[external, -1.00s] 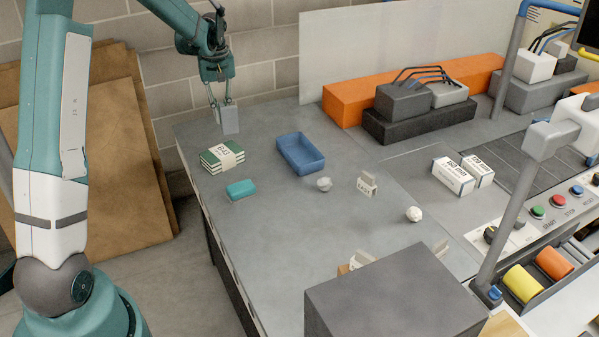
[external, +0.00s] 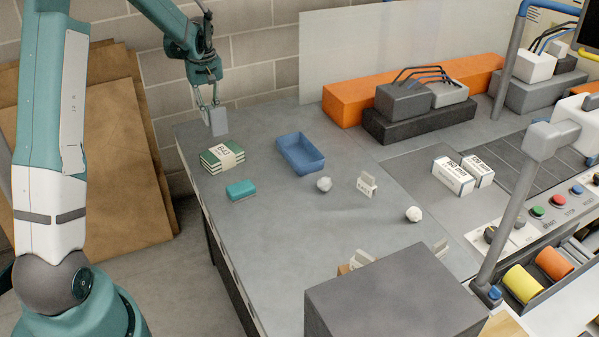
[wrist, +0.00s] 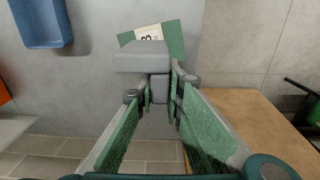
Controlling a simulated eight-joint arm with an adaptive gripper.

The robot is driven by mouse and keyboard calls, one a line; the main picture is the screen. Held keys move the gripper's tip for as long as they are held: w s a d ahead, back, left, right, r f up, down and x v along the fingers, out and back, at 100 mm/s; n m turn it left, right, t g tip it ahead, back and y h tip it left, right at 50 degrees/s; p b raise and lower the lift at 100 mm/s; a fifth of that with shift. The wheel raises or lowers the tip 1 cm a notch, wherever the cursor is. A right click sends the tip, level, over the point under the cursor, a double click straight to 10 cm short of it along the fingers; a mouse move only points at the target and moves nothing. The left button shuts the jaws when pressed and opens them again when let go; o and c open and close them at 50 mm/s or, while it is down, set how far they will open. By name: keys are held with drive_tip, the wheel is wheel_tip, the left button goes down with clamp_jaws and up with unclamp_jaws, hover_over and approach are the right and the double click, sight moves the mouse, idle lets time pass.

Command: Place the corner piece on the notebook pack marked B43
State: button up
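The notebook pack marked B43 (external: 221,156) is green with a white band. It lies on the left part of the grey table, and in the wrist view the pack (wrist: 175,40) shows partly behind the held piece. The grey corner piece (external: 217,123) is in my gripper (external: 207,102), above and behind the pack in the external view. In the wrist view the grey piece (wrist: 143,58) sits between the fingertips of my gripper (wrist: 158,88) and hides part of the pack's label. I see a gap between the piece and the pack in the external view.
A blue tray (external: 301,154) stands to the right of the pack, and a teal block (external: 241,190) lies in front of it. Crumpled white balls (external: 324,184) and a small card stand (external: 367,185) are further right. Brown boards (external: 95,150) lean against the wall.

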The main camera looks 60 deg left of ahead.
drive_tip(key=shift+f, duration=2.2)
drive_tip(key=shift+f+p, duration=0.3)
drive_tip(key=shift+f, duration=1.6)
drive_tip(key=shift+f, duration=0.1)
drive_tip(key=shift+o, duration=1)
drive_tip(key=o, duration=0.4)
drive_tip(key=shift+o, duration=0.2)
drive_tip(key=shift+r, duration=0.2)
